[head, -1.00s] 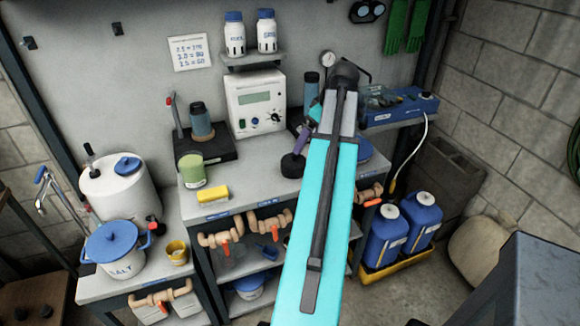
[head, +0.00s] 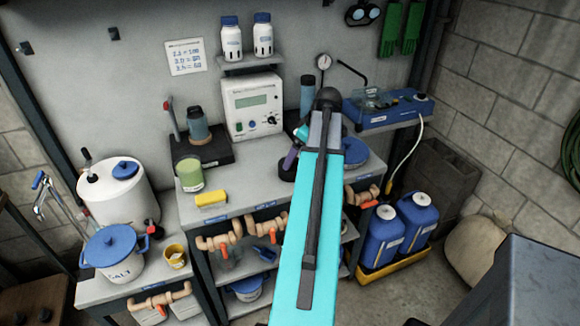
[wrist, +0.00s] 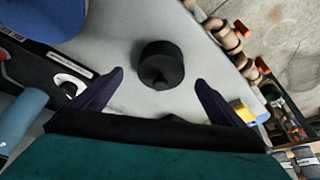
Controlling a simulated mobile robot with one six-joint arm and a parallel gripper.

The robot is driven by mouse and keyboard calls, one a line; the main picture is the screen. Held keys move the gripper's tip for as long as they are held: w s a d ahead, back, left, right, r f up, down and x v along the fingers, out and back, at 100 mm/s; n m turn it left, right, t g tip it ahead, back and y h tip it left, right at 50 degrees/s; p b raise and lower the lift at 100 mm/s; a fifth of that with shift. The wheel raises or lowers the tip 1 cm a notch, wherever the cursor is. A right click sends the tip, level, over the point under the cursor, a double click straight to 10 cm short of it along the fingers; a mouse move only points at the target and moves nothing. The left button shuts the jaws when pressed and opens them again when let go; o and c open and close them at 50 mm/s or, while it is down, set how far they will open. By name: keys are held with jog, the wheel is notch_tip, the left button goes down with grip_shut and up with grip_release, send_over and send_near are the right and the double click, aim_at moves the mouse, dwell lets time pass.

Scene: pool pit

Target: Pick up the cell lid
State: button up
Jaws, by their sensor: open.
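The cell lid appears to be the black round cap with a small knob (wrist: 162,64) on the grey bench top in the wrist view. It lies ahead of and between my gripper's fingers (wrist: 160,80), with a gap on both sides. The two purple fingers are apart and hold nothing. In the head view the dark lid (head: 287,171) shows just left of my cyan arm, close under a purple finger. The arm hides much of my gripper there.
A yellow sponge (head: 211,198) and a green jar (head: 189,174) stand to the left on the bench. A white meter box (head: 252,104) stands behind. A blue round object (head: 355,152) lies right of my arm. Bare bench (head: 245,180) surrounds the lid's left side.

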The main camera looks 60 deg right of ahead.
jog(key=shift+x, duration=0.85)
jog(key=shift+f, duration=0.1)
jog(key=shift+w+p+x, duration=0.25)
jog(key=shift+p+x, duration=0.75)
jog(key=shift+x, duration=0.25)
jog(key=shift+p+x, duration=0.3)
jog(key=shift+x, duration=0.9)
jog(key=shift+a, duration=0.1)
jog(key=shift+s, duration=0.1)
jog(key=c, duration=1.2)
jog(key=shift+o, duration=0.2)
